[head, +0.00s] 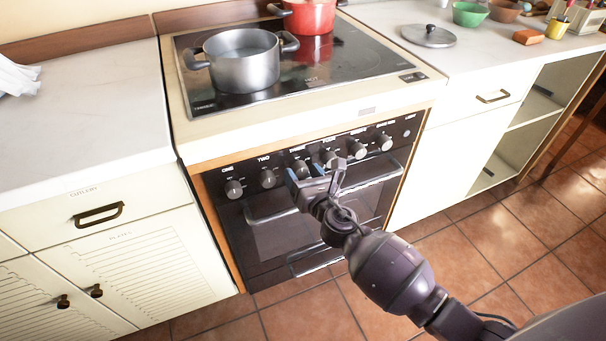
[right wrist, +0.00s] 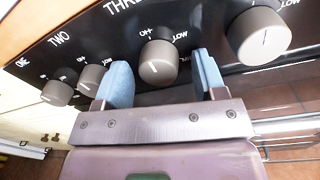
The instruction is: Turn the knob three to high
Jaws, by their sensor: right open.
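Knob three (right wrist: 158,62) is a round grey knob on the black stove panel, under the label starting "THR". In the right wrist view it sits between the two blue finger pads of my right gripper (right wrist: 160,82), which is open with a gap on each side of the knob. A pale mark shows on the knob's face, on its lower part. In the head view knob three (head: 301,169) is partly hidden by my right gripper (head: 315,178). My left gripper is not in view.
Knob two (head: 267,178) and knob one (head: 234,189) are to the left, and knob four (right wrist: 262,36) is close on the right. The oven door handle (head: 270,216) lies below. A steel pot (head: 245,72) and a red pot (head: 310,16) stand on the cooktop.

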